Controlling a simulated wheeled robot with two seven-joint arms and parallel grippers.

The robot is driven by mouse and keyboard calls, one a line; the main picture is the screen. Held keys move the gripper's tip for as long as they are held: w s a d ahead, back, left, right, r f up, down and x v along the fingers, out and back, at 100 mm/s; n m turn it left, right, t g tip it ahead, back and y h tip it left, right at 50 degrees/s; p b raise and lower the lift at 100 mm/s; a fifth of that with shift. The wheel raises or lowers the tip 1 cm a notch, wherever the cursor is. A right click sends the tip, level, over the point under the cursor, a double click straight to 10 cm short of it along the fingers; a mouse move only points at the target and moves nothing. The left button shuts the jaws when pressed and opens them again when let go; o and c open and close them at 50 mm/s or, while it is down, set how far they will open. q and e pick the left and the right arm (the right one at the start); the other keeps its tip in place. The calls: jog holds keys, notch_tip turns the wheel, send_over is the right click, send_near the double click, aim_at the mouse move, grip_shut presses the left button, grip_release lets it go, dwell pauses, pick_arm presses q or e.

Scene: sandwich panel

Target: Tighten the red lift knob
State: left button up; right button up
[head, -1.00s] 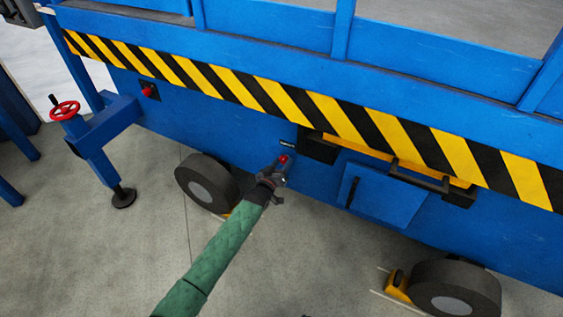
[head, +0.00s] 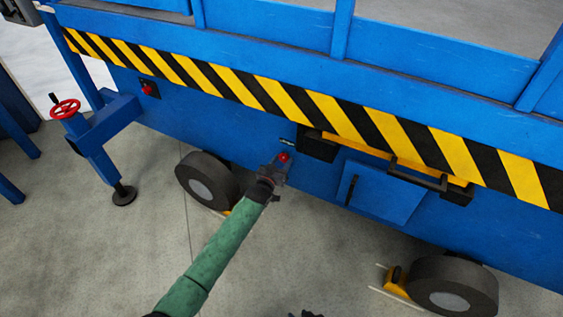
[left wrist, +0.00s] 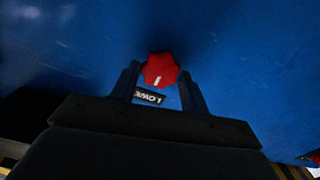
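The red lift knob (head: 284,157) sits on the blue side panel, below the striped band. In the left wrist view the lobed red knob (left wrist: 159,70) has a white mark on its face, and a small label (left wrist: 149,96) lies beside it. My left gripper (head: 277,166) is at the knob. In the left wrist view the fingers of my left gripper (left wrist: 160,80) stand on both sides of the knob and appear to touch it. Only a dark tip of my right gripper (head: 306,314) shows at the bottom edge; its fingers cannot be made out.
A red handwheel (head: 65,109) stands on the outrigger at the left. A small red button (head: 148,88) is on the panel. A black box (head: 317,146) and a hatch (head: 385,190) are right of the knob. Wheels (head: 205,182) stand below. The floor in front is clear.

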pick_arm(q)
jog(key=o, duration=0.4)
jog(key=shift+f, duration=0.1)
jog(key=v, duration=0.7)
jog(key=shift+s+a, duration=0.2)
jog(key=shift+s, duration=0.15)
